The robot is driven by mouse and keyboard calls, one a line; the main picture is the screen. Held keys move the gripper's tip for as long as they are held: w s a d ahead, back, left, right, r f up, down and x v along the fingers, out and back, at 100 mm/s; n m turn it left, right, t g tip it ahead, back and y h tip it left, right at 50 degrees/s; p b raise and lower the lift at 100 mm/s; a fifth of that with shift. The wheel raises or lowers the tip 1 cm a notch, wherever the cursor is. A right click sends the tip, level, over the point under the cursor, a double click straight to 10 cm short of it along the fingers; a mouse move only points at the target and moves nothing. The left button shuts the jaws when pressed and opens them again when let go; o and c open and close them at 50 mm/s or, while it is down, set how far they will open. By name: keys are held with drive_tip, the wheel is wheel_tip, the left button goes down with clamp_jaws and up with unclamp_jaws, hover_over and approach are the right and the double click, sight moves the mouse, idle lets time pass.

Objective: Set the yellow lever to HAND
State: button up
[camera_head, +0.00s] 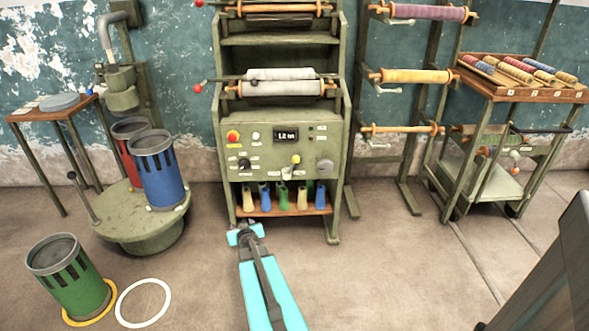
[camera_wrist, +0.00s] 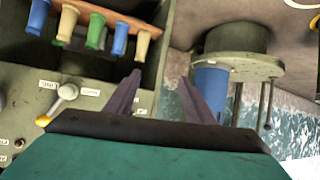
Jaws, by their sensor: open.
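The yellow lever (camera_head: 296,160) is on the green machine's front panel, right of centre and below the small display. Its yellow tip points up and slightly right from a pale hub. In the wrist view, which sees the panel upside down, the lever's yellow tip (camera_wrist: 42,121) points down-left from the hub. White labels flank the hub; their words are too small to read surely. My gripper (camera_wrist: 160,90) is open and empty, apart from the lever, which lies left of the fingers there. In the head view my cyan wrist is low in front of the machine; the fingertips are unclear.
Coloured bobbins (camera_head: 284,197) stand on a wooden shelf (camera_head: 252,211) under the panel. A round stand holding a blue can (camera_head: 158,172) is to the left, with a green can (camera_head: 70,277) on the floor.

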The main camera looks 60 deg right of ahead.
drive_tip(key=s+d+r+m+h+b, duration=0.1)
drive_tip(key=s+d+r+h, duration=0.2)
drive_tip(key=d, duration=0.4)
drive_tip(key=s+d+r+m+h+b, duration=0.1)
drive_tip(key=s+d+r+h, duration=0.1)
drive_tip(key=d+r, duration=0.4)
drive_tip(key=m+h+b, duration=0.2)
drive_tip(key=h, duration=0.1)
approach(296, 162)
drive_tip(key=v, duration=0.4)
drive_tip(key=shift+w+r+g, duration=0.25)
drive_tip(key=shift+r+g, duration=0.05)
drive_tip(key=shift+d, duration=0.1)
drive_tip(key=shift+x, duration=6.85)
